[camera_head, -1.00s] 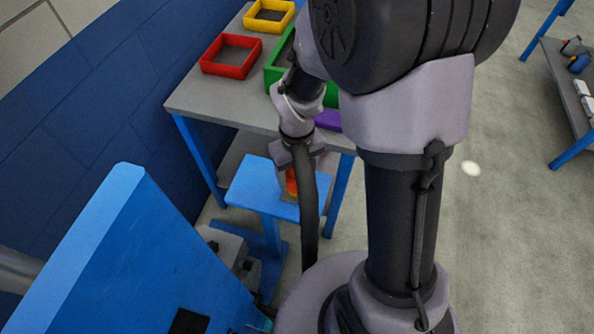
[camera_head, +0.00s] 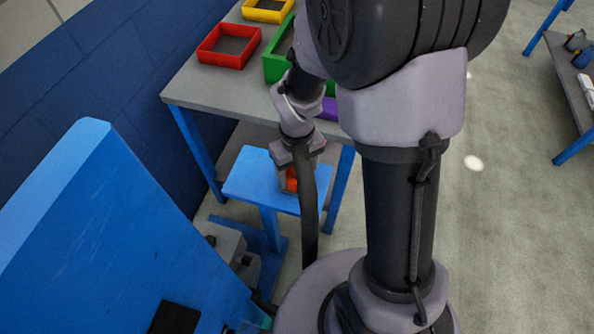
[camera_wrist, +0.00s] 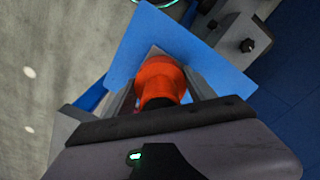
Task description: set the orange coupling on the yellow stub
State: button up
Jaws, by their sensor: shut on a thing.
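The orange coupling (camera_wrist: 160,80) is between the fingers of my gripper (camera_wrist: 157,68) in the wrist view, and the jaws are shut on it. In the head view my gripper (camera_head: 290,178) points down over a small blue stool-like stand, and a bit of the orange coupling (camera_head: 291,180) shows between its fingers. I cannot tell whether the coupling touches the stand's top. I cannot make out the yellow stub in either view.
The small blue stand (camera_head: 246,181) is in front of a grey table (camera_head: 200,90). On the table are a red tray (camera_head: 205,56), a yellow tray (camera_head: 262,16), a green tray (camera_head: 270,72) and a purple thing (camera_head: 329,110). A large blue panel (camera_head: 100,230) stands at left. Another bench (camera_head: 560,90) is at right.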

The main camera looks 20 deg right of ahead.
jog(key=shift+f+b, duration=0.3)
jog(key=shift+f, duration=0.1)
jog(key=o, duration=1.6)
jog(key=shift+r, duration=0.1)
notch_tip(320, 180, up, 17)
jog(key=p, duration=0.9)
jog(key=s+a+r+m+t+y, duration=0.1)
jog(key=s+a+r+m+t, duration=0.1)
jog(key=s+r, duration=0.4)
jog(key=s+a+r+m+t+y, duration=0.1)
jog(key=s+a+r+m+t, duration=0.1)
jog(key=s+r, duration=0.4)
jog(key=shift+s+r+m+t, duration=0.35)
jog(key=shift+r+m+t, duration=0.6)
jog(key=shift+m, duration=0.15)
